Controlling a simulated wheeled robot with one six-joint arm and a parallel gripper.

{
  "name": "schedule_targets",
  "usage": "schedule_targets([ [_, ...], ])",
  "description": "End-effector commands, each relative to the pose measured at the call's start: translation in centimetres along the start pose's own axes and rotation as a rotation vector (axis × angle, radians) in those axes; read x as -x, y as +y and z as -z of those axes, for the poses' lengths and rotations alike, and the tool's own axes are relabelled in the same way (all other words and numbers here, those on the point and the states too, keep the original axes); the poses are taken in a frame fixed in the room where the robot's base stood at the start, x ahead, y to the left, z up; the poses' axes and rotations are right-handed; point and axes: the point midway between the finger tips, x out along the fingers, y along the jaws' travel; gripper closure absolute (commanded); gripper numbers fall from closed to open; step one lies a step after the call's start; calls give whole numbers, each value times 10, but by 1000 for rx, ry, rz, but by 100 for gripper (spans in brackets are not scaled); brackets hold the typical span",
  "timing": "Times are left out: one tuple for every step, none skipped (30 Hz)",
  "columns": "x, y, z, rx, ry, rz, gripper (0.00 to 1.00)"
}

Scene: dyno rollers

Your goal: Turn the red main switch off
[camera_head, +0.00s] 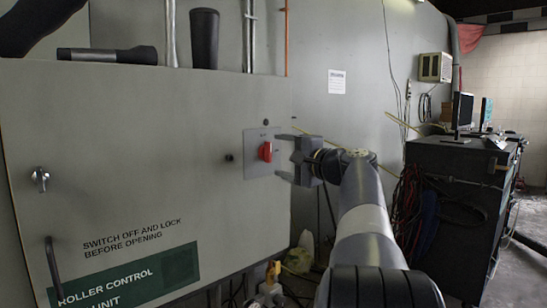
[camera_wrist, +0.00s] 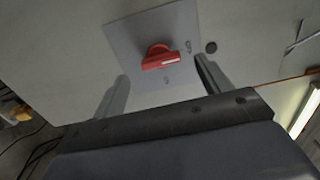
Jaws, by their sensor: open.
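The red main switch (camera_head: 265,151) sits on a light grey square plate (camera_head: 252,170) near the right edge of the grey control cabinet's front. In the wrist view the red switch (camera_wrist: 161,58) shows between and beyond my fingers, with its plate (camera_wrist: 125,30) around it. My gripper (camera_head: 279,156) is at the right of the switch in the head view, its fingers pointing at it. It is open and empty. In the wrist view my gripper (camera_wrist: 165,85) has one finger on each side of the switch. I cannot tell whether either finger touches the plate.
The grey cabinet (camera_head: 130,140) carries a lock handle (camera_head: 40,179), a lower bar handle (camera_head: 53,265) and a green "Roller Control Unit" label (camera_head: 125,278). A flashlight-like tool (camera_head: 107,54) lies on top. A black bench (camera_head: 455,180) with a monitor (camera_head: 462,111) stands right. Cables hang beside it.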

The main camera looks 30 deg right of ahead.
Motion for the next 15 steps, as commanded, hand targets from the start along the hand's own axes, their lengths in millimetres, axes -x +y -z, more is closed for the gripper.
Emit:
schedule_targets([
  [13,1,0,1,4,0,27],
  [19,1,1,1,4,0,27],
  [26,1,1,0,4,0,27],
  [32,1,0,0,3,1,27],
  [37,1,0,0,4,1,27],
  [42,1,1,0,3,0,27],
  [46,1,1,-1,3,0,27],
  [50,1,1,-1,3,-1,27],
  [53,1,0,0,2,-1,27],
  [56,1,0,0,1,-1,27],
  [57,0,0,0,1,0,27],
  [59,0,0,0,1,0,27],
  [60,0,0,-1,0,0,27],
  [60,0,0,-1,0,0,27],
  [61,0,0,-1,0,0,27],
])
